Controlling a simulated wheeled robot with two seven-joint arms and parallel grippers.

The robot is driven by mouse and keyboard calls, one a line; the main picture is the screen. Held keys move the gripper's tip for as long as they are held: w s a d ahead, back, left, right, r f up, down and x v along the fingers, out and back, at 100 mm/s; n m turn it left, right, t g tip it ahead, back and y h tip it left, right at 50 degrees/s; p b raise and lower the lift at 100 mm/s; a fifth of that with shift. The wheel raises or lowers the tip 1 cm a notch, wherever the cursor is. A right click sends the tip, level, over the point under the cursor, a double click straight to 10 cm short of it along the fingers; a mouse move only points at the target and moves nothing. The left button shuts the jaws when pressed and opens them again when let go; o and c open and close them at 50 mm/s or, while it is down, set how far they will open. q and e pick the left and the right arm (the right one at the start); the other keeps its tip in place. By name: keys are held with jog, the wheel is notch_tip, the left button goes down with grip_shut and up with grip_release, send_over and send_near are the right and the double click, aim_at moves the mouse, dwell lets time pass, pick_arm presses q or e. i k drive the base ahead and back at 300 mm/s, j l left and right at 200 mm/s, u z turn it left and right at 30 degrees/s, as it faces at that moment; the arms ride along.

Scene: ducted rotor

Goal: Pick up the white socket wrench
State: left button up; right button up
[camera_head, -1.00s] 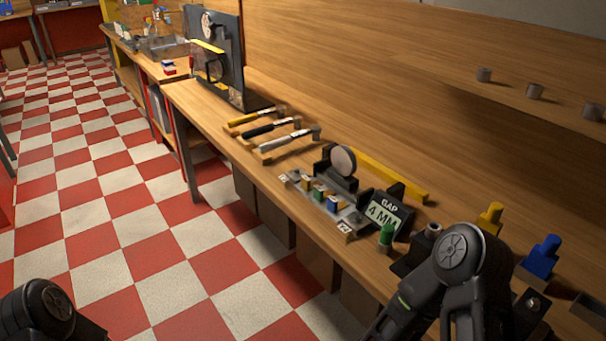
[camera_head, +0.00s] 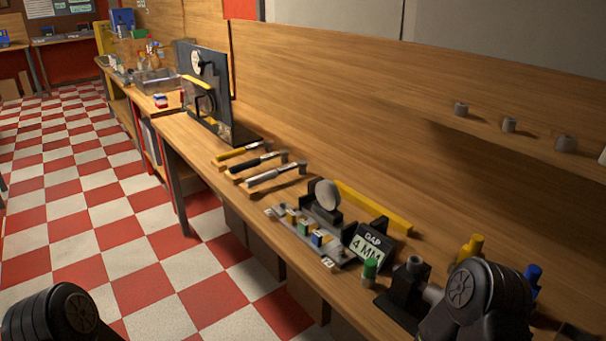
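The white socket wrench (camera_head: 274,176) lies on the long wooden bench, its pale handle towards the front edge and its metal head towards the wall. It is the nearest of three similar wrenches resting on small wooden blocks. The black-handled wrench (camera_head: 255,163) and the yellow-handled wrench (camera_head: 238,152) lie just beyond it. Only rounded joints of my arms show, one at the lower left and one at the lower right. Neither gripper is visible, and nothing touches the white wrench.
A grey rack with coloured pieces (camera_head: 303,236), a round disc on a stand (camera_head: 327,194), a yellow bar (camera_head: 372,207) and a "GAP 4 MM" sign (camera_head: 368,250) stand nearer on the bench. A dark upright panel (camera_head: 221,86) stands beyond the wrenches. The checkered floor (camera_head: 120,225) at left is clear.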

aim_at(302, 164)
jog(key=i+j+z, duration=0.1)
jog(key=z, duration=0.3)
jog(key=j+z, duration=0.15)
jog(key=z, duration=0.25)
jog(key=i+j+z, duration=0.1)
jog(key=z, duration=0.35)
jog(key=j+z, duration=0.2)
jog(key=z, duration=0.2)
jog(key=j+z, duration=0.15)
jog(key=z, duration=0.25)
jog(key=k+j+z, duration=0.15)
jog(key=j, duration=0.3)
jog(key=j+z, duration=0.15)
jog(key=j, duration=0.35)
jog(key=k+j+z, duration=0.2)
jog(key=j, duration=0.25)
jog(key=k+j+z, duration=0.15)
jog(key=j, duration=0.25)
jog(key=k+j+z, duration=0.15)
jog(key=j, duration=0.25)
jog(key=k+j+z, duration=0.15)
jog(key=k+j, duration=0.15)
jog(key=k+j+z, duration=0.15)
jog(key=j, duration=0.3)
jog(key=k+j, duration=0.5)
jog(key=j, duration=0.2)
